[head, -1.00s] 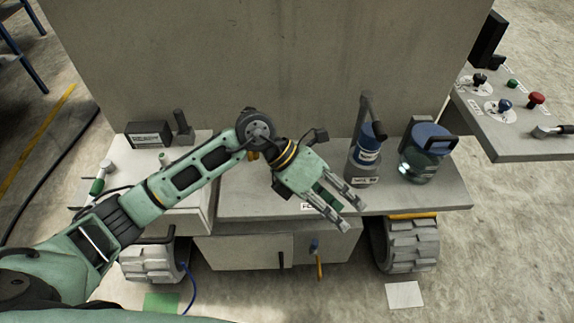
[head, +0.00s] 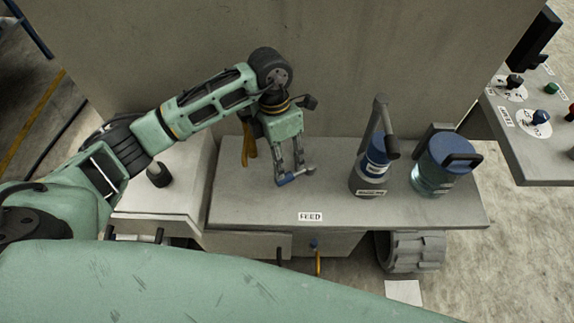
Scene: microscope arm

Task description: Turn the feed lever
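The feed lever (head: 288,179) has a blue end and a short grey bar. It sits on the grey machine bench behind the white FEED label (head: 311,216). My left gripper (head: 292,172) points down at it from above, its two fingers apart. The fingertips are at the lever's bar, one near the blue end and one near the grey end. I cannot tell whether they touch it. The gripper hides the lever's base. My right gripper is out of view.
A control panel with knobs (head: 535,125) is at far right. A tall grey wall (head: 370,60) rises behind. The bench front around the label is clear.

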